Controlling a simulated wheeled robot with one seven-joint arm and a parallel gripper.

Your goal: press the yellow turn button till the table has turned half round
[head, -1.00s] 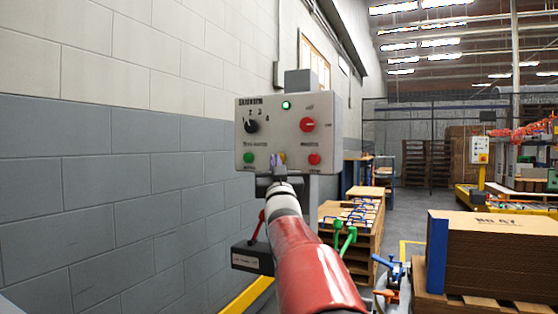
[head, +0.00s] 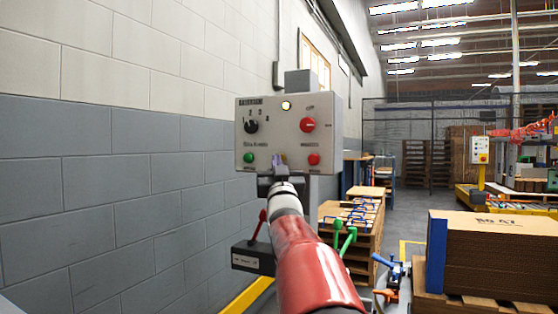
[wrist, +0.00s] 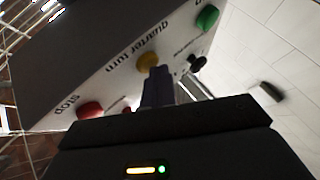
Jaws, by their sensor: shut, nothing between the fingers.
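The grey control box (head: 267,140) stands on a post in the head view. The yellow button (wrist: 147,61) shows in the wrist view beside the words "quarter turn". In the head view it is mostly hidden behind my gripper (head: 278,163). My gripper (wrist: 160,72) is shut and empty, its dark fingertips right at the yellow button and overlapping its edge. I cannot tell whether the button is pushed in. I cannot make out a turning table.
A red stop button (wrist: 90,109), a green button (wrist: 207,17) and a black knob (wrist: 198,63) sit near the yellow one. A block wall (head: 110,190) runs along the left. Stacked cardboard (head: 495,250) and a pallet stack (head: 350,230) stand to the right.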

